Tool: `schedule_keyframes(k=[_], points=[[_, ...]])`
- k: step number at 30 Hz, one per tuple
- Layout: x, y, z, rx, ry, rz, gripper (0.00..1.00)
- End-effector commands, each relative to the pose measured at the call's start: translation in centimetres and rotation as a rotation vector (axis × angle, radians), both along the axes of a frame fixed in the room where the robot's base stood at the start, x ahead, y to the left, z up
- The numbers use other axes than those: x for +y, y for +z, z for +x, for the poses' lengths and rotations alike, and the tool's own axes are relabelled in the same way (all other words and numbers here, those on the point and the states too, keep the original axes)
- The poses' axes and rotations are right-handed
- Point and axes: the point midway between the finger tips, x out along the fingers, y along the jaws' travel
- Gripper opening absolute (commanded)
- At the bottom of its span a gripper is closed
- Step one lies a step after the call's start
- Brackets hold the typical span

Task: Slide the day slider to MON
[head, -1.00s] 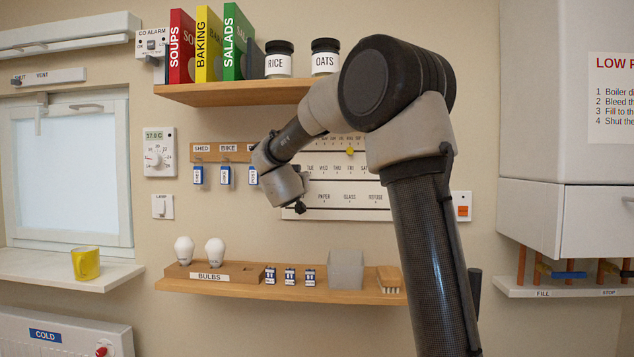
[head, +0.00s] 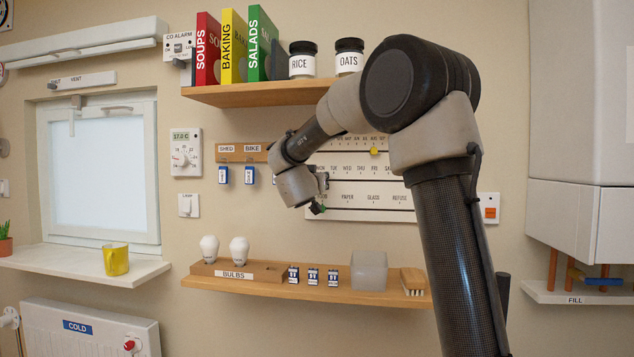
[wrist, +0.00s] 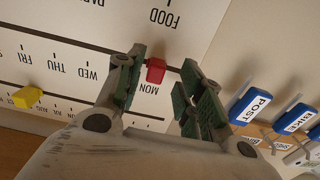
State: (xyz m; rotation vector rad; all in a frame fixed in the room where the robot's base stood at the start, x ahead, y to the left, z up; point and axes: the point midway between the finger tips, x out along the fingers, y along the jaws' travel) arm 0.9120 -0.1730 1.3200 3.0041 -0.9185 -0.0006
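The white board (head: 348,186) carries rows of labels on the wall, partly hidden by my arm. In the wrist view the board (wrist: 70,20) appears upside down. A red slider knob (wrist: 156,70) sits on the day row's slot, close beside the MON label (wrist: 140,88). I cannot tell whether it lines up exactly with MON. My gripper (wrist: 163,82) is open, its green-padded fingers on either side of the knob. The knob is near one finger, with a gap to the other. In the head view my gripper (head: 320,195) is at the board's left edge and hides the red knob.
A yellow slider knob (head: 374,151) sits on the month row above; it also shows in the wrist view (wrist: 27,97). Blue key tags, including POST (wrist: 250,106), hang close beside my gripper. A shelf (head: 330,292) with bulbs is below, another shelf (head: 250,95) above.

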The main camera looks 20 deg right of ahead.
Motion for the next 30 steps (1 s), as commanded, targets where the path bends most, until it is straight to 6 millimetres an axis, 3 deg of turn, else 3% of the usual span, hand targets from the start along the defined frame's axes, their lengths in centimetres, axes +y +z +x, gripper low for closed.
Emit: schedule_keyframes(k=[9, 15, 30], points=[[3.9, 0.1, -5.6, -0.002, 0.005, 0.001, 0.38], [5.8, 0.0, -8.3, -0.001, 0.005, 0.000, 0.38], [6.3, 0.0, -9.2, 0.000, 0.002, 0.000, 0.38]])
